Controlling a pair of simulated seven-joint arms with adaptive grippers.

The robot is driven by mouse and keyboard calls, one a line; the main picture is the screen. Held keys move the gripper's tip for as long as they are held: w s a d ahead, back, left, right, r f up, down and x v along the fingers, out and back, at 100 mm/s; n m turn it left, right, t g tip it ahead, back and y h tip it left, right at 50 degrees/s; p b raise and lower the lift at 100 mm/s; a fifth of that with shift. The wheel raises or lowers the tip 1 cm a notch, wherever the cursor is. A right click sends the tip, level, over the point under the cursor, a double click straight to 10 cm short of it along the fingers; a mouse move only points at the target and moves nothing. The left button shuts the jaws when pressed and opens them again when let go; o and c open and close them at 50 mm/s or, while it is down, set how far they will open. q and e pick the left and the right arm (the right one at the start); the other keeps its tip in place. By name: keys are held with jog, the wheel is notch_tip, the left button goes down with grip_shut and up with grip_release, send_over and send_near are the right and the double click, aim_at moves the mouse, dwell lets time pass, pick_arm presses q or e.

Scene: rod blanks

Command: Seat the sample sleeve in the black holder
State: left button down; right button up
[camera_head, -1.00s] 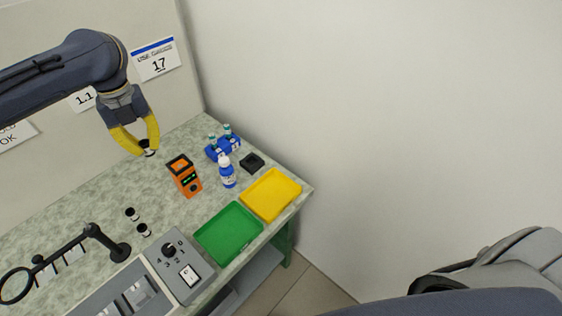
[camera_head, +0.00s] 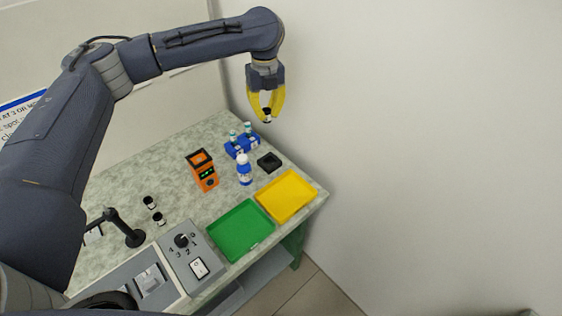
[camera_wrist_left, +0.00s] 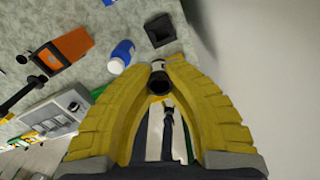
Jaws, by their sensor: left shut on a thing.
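My left gripper (camera_head: 267,112) has yellow fingers shut on the sample sleeve (camera_head: 267,114), a small dark and white cylinder, held above the table's back right part. In the left wrist view the sleeve (camera_wrist_left: 159,82) sits between the fingertips (camera_wrist_left: 160,72), its dark open end facing the camera. The black holder (camera_head: 269,162) is a small square block on the table, below the gripper in the head view and apart from the sleeve. It also shows in the left wrist view (camera_wrist_left: 159,30), beyond the fingertips, with a dark recess. My right gripper is not in view.
Near the holder are a blue rack with vials (camera_head: 241,144), a blue and white bottle (camera_head: 244,172) and a yellow tray (camera_head: 287,196). An orange device (camera_head: 203,171), green tray (camera_head: 240,231), grey control box (camera_head: 191,258) and two small dark-and-white cylinders (camera_head: 154,210) stand farther left.

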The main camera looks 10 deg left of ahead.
aim_at(270, 164)
pick_arm(q)
notch_tip(270, 164, down, 20)
jog(key=shift+r, duration=0.25)
dwell(0.5)
jog(key=shift+f, duration=0.15)
jog(key=c, duration=1.4)
grip_release()
jog(key=shift+c, duration=0.2)
notch_tip(270, 164, up, 12)
jog(key=shift+d+r, duration=0.1)
jog(key=shift+r, duration=0.15)
